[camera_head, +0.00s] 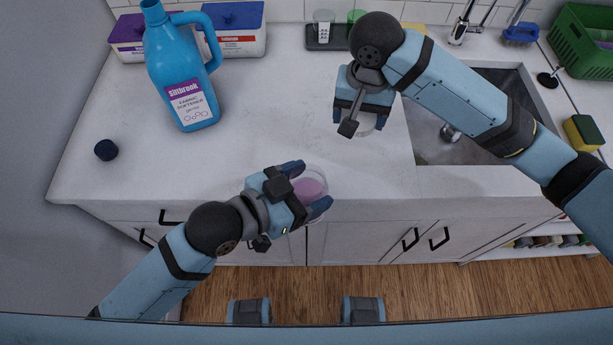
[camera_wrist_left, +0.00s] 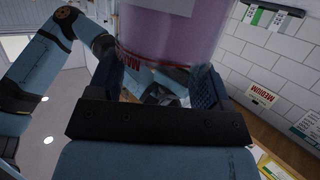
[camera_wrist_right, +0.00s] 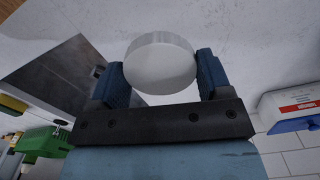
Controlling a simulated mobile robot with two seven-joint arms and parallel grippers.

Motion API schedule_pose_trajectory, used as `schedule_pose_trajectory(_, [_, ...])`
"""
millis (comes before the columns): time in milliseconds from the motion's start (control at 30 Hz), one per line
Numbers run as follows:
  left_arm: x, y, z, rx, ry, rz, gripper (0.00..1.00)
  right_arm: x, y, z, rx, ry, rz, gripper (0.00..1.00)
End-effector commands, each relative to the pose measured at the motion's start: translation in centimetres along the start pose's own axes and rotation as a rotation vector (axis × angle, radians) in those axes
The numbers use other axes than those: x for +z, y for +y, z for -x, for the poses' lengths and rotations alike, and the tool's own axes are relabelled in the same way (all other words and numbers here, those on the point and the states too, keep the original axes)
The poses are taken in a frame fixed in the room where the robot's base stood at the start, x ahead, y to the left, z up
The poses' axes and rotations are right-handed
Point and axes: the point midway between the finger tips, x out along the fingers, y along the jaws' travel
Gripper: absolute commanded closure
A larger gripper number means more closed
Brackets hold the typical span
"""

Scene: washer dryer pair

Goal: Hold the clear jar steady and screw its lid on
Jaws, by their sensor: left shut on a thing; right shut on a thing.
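In the head view the right gripper (camera_head: 362,115) is above the counter, behind and right of the jar, and mostly hides the lid. The lid and jar are apart.
A blue softener bottle (camera_head: 183,75) stands at the back left, with a dark cap (camera_head: 106,150) lying left of it. Two tubs (camera_head: 235,28) are behind. A sink (camera_head: 436,145) is at right, beside a sponge (camera_head: 583,133) and a green crate (camera_head: 585,40). The middle counter is clear.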

Motion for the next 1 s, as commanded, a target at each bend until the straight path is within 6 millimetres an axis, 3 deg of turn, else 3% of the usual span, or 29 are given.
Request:
schedule_pose_trajectory(467, [-0.02, 0.14, 0.11, 0.000, 0.001, 0.000, 0.60, 0.00, 0.00, 0.00, 0.000, 0.000, 0.000, 0.50])
schedule_pose_trajectory(500, [-0.02, 0.14, 0.11, 0.000, 0.001, 0.000, 0.30, 0.00, 0.00, 0.00, 0.000, 0.000, 0.000, 0.50])
schedule_pose_trajectory(667, [-0.03, 0.14, 0.10, 0.000, 0.001, 0.000, 0.67, 0.00, 0.00, 0.00, 0.000, 0.000, 0.000, 0.50])
schedule_pose_trajectory(700, [-0.03, 0.14, 0.10, 0.000, 0.001, 0.000, 0.70, 0.00, 0.00, 0.00, 0.000, 0.000, 0.000, 0.50])
schedule_pose_trajectory(1000, [-0.06, 0.10, 0.10, -0.001, 0.001, 0.000, 0.70, -0.01, 0.02, 0.01, 0.000, 0.000, 0.000, 0.50])
